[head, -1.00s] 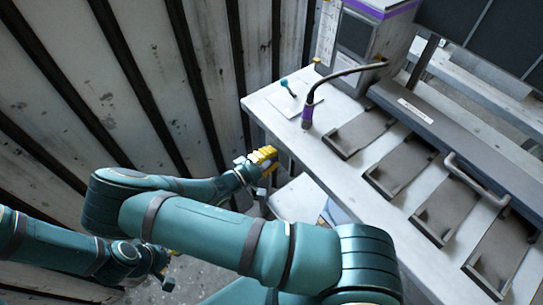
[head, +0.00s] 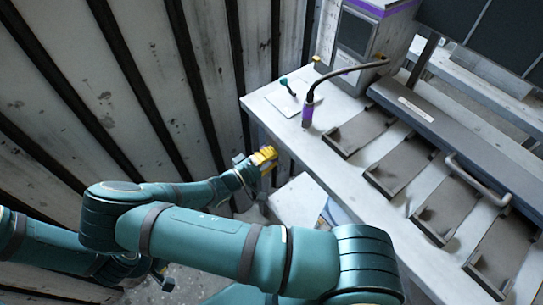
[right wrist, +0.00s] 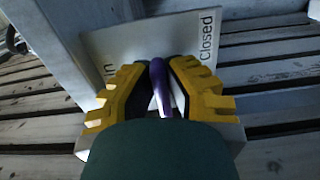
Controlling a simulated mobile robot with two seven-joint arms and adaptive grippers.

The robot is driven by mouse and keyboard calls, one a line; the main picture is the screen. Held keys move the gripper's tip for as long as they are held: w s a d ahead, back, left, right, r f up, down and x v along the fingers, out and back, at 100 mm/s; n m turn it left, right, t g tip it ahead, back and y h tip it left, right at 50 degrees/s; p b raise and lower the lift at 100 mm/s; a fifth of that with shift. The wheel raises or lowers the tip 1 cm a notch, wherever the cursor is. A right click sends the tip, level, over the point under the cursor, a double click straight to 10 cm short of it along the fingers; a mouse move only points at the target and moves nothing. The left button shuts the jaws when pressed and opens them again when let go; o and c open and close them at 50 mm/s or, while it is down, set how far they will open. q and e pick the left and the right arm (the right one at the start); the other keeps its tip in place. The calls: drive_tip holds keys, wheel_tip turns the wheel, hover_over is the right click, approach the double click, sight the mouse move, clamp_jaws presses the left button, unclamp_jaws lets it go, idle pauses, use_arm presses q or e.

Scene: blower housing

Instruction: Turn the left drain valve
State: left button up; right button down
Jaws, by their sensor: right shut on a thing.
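My right gripper (head: 265,160), with yellow fingers, is at the left end of the workbench, just below its top edge. In the right wrist view its two fingers (right wrist: 160,90) are closed on the drain valve's purple lever handle (right wrist: 160,82). The handle lies between the fingers and points away from the camera. Behind it is a pale sign plate (right wrist: 207,24) with "Closed" at the right and a partly hidden word at the left. The valve body is hidden. In the head view the handle is hidden by the gripper. My left gripper (head: 163,277) is small and dark at the lower left.
The workbench (head: 262,112) carries a purple-based bent pipe (head: 308,112), a small teal-knobbed lever (head: 286,84) and several grey trays (head: 358,132). A ribbed wall (head: 150,80) stands close at the left. A white box-like surface (head: 296,198) is below the bench.

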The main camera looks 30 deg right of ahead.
drive_tip(key=c, duration=1)
unclamp_jaws()
drive_tip(key=a, duration=1.2)
drive_tip(key=shift+s, duration=0.45)
